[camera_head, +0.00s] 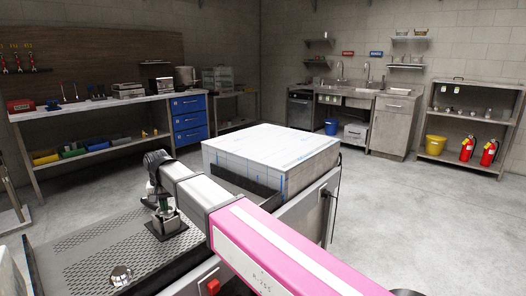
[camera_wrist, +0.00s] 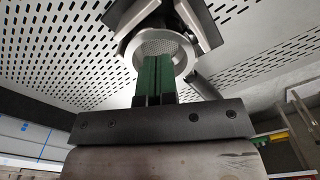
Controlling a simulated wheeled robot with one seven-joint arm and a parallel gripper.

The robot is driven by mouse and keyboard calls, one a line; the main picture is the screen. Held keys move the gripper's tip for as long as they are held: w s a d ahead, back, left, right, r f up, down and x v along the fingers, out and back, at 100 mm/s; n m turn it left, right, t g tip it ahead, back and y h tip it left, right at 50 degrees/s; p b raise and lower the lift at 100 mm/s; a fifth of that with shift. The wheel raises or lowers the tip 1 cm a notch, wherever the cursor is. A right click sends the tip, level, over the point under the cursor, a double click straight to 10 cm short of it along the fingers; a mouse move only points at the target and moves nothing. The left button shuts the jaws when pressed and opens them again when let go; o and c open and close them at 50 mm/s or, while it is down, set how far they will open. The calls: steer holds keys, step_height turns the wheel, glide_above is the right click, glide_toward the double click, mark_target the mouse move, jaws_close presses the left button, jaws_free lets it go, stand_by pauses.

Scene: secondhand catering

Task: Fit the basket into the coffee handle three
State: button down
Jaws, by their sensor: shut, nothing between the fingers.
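My gripper (camera_head: 165,207) points down over the perforated counter top, at the end of my arm. Its green fingers (camera_wrist: 154,65) are together with nothing between them. In the wrist view, a round metal ring with a fine mesh inside, apparently the basket in the coffee handle (camera_wrist: 178,42), lies right at the fingertips. A dark rod, apparently its handle grip (camera_wrist: 204,86), runs down to the right. The fingers cover part of the ring, so I cannot tell whether the basket is fully seated. A dark square stand (camera_head: 166,231) is below the gripper in the head view.
A small round metal piece (camera_head: 121,275) sits on the perforated top (camera_head: 85,245) at the front left. A large white box-shaped block (camera_head: 272,150) stands right behind my arm.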

step_height(320, 180, up, 7)
stand_by(1.2)
steer(key=shift+w+d, duration=0.1)
